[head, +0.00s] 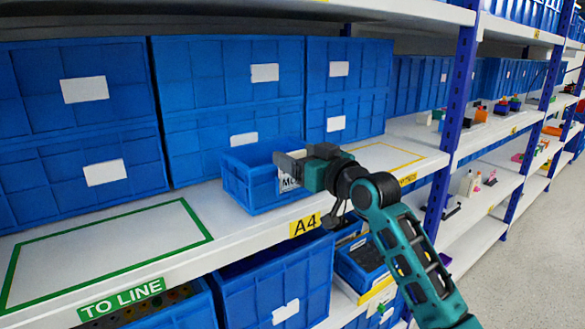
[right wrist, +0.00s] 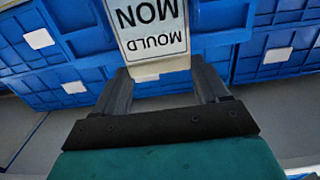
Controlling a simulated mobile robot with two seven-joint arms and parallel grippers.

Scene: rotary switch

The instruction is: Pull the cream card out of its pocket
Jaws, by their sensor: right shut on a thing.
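The cream card (head: 287,183), with black print, is at the front of the small blue bin (head: 246,188) on the shelf. In the right wrist view the card (right wrist: 152,32) shows large upside-down lettering, including "MOULD". My right gripper (head: 288,162) is at the bin's front right corner and shut on the card; its two fingers (right wrist: 162,82) lie on either side of the card in the wrist view. The gripper partly hides the card in the head view. I cannot tell how much of the card sits in its pocket. My left gripper is not in view.
Large blue crates (head: 228,82) stand behind the small bin. A green-outlined empty area (head: 110,245) marked "TO LINE" lies to the left. A yellow-outlined area (head: 385,157) lies to the right. A blue upright post (head: 455,110) stands right of my arm.

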